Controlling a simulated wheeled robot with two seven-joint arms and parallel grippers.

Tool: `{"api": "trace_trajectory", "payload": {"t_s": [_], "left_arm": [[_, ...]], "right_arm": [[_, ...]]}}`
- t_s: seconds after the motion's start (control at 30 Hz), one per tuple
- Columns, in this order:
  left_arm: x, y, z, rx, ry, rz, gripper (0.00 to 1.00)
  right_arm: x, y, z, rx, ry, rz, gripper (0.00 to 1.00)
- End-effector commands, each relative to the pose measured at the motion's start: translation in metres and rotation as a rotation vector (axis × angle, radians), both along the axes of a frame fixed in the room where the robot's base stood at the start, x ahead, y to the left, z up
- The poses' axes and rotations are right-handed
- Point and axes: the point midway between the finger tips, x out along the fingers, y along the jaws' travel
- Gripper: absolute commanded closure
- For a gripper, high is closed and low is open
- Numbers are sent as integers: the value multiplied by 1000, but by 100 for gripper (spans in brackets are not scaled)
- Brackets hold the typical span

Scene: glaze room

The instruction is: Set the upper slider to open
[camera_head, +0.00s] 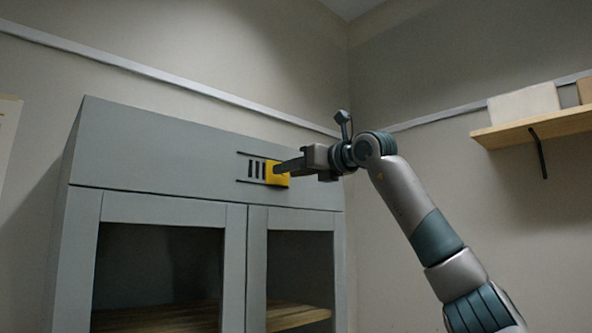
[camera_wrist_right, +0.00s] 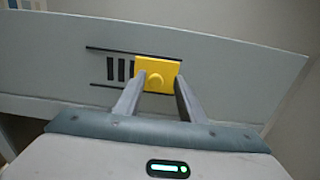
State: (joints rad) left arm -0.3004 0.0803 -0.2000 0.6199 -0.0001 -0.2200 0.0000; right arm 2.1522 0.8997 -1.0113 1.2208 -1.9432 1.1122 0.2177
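The slider is a yellow square plate (camera_head: 281,181) with a round yellow knob, on the grey upper front panel of a cabinet. It sits at the right end of two dark horizontal rails, with several dark slots uncovered to its left. It also shows in the right wrist view (camera_wrist_right: 168,66), with the knob (camera_wrist_right: 155,82) facing me. My right gripper (camera_head: 277,169) is at the slider. In the right wrist view, its two fingers (camera_wrist_right: 160,76) stand apart on either side of the knob, with a visible gap to the right finger. My left gripper is in neither view.
The grey cabinet (camera_head: 85,245) has two framed doors below the panel, with wooden shelves inside. A wooden wall shelf (camera_head: 540,127) with a pale block (camera_head: 523,104) is at the right. The space in front of the panel left of the slider is clear.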

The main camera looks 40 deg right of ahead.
Motion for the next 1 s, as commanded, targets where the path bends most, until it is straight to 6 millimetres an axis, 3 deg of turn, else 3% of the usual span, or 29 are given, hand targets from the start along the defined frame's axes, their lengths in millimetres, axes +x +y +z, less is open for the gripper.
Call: {"api": "trace_trajectory", "payload": {"t_s": [0.17,0.37,0.87,1.0], "left_arm": [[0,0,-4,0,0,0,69],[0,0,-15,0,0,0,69],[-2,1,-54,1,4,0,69],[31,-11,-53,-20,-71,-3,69]], "right_arm": [[-5,0,-1,0,-1,1,64],[-26,-2,-3,0,-2,1,64],[-122,-12,-4,1,-3,-1,64],[-145,-14,-3,1,-3,-1,64]]}}
